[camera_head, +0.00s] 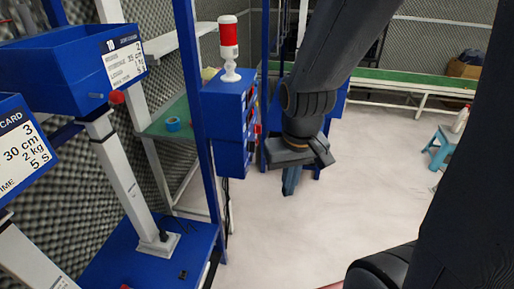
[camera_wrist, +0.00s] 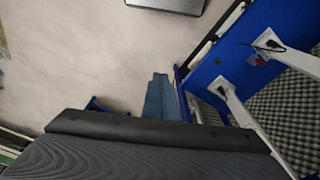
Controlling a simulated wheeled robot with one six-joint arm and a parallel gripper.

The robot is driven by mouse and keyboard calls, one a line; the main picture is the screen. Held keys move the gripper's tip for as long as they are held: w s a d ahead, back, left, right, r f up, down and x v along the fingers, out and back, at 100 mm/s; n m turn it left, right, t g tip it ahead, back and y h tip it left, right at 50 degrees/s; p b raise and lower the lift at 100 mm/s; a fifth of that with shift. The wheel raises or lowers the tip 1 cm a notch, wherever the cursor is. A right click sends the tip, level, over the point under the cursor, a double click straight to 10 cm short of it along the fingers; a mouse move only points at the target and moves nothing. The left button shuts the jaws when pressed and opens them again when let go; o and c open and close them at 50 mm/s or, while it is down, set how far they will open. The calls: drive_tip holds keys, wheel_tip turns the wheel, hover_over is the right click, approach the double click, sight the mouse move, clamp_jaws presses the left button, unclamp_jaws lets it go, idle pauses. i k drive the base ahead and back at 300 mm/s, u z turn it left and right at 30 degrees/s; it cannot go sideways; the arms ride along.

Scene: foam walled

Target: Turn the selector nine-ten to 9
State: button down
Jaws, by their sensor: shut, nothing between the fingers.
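I cannot make out with certainty which part is the selector nine-ten, and no 9 mark is readable. A blue box (camera_head: 228,112) on a post has small red parts (camera_head: 257,129) on its right side, seen edge-on. A nearer blue box (camera_head: 50,72) carries a card headed 10 (camera_head: 124,58) and a red knob (camera_head: 117,97) below it. My gripper (camera_head: 290,188) points down in the head view, right of the post box and apart from it. In the wrist view its blue-grey fingers (camera_wrist: 160,95) are together and empty.
A red and white lamp (camera_head: 229,48) stands on the post box. Another card (camera_head: 22,145) is at the left edge. A blue base plate (camera_head: 195,250) with white posts lies below. A light blue stool (camera_head: 442,146) stands far right. The pale floor (camera_head: 350,200) is open.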

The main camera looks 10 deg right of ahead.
sight(252, 146)
drive_tip(key=z, duration=0.2)
drive_tip(key=k, duration=0.45)
drive_tip(key=z, duration=1.15)
drive_tip(key=i, duration=0.55)
drive_tip(key=u, duration=0.8)
drive_tip(key=i, duration=0.35)
drive_tip(key=u, duration=0.35)
